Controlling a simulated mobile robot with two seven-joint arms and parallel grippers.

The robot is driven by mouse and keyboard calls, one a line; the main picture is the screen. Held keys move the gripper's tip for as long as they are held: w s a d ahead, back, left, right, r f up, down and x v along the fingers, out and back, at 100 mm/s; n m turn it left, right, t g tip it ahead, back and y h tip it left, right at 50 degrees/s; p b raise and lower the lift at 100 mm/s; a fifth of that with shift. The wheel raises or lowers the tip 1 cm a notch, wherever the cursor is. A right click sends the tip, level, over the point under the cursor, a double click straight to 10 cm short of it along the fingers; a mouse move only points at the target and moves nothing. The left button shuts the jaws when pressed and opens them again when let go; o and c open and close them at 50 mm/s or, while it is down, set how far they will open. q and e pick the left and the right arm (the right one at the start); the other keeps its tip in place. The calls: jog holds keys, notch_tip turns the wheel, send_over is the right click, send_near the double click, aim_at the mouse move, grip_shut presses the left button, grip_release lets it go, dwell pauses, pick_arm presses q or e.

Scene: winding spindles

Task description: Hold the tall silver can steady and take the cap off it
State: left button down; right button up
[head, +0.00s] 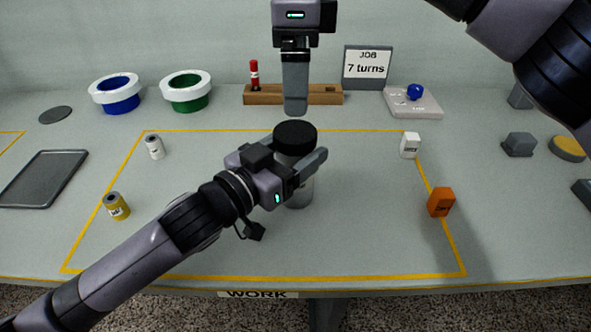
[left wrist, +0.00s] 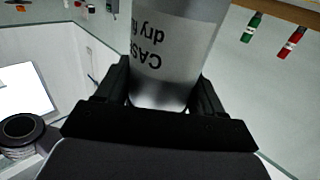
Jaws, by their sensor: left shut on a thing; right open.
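The tall silver can (head: 300,190) stands upright inside the yellow-outlined area. Its wide black cap (head: 295,136) sits on top. My left gripper (head: 301,170) is shut around the can's body below the cap. In the left wrist view the silver can (left wrist: 172,50) fills the space between the left gripper's fingers (left wrist: 163,95), and black lettering shows on it. My right gripper (head: 295,108) is open, pointing down above the cap and a little behind it, apart from it. In the head view its fingers overlap, so the gap between them is hidden.
Small white (head: 155,147) and yellow (head: 117,206) cylinders are left.

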aim_at(295, 131)
jog(key=m, duration=0.4)
jog(key=shift+m, duration=0.3)
jog(key=m, duration=0.4)
jog(key=shift+m, duration=0.3)
jog(key=m, duration=0.4)
jog(key=shift+m, duration=0.3)
jog(key=m, duration=0.4)
jog(key=shift+m, duration=0.3)
jog(key=m, duration=0.4)
jog(key=shift+m, duration=0.3)
jog(key=m, duration=0.4)
jog(key=shift+m, duration=0.3)
jog(key=m, duration=0.4)
jog(key=shift+m, duration=0.3)
jog(key=m, duration=0.3)
jog(key=shift+m, duration=0.3)
jog(key=shift+f, duration=4.05)
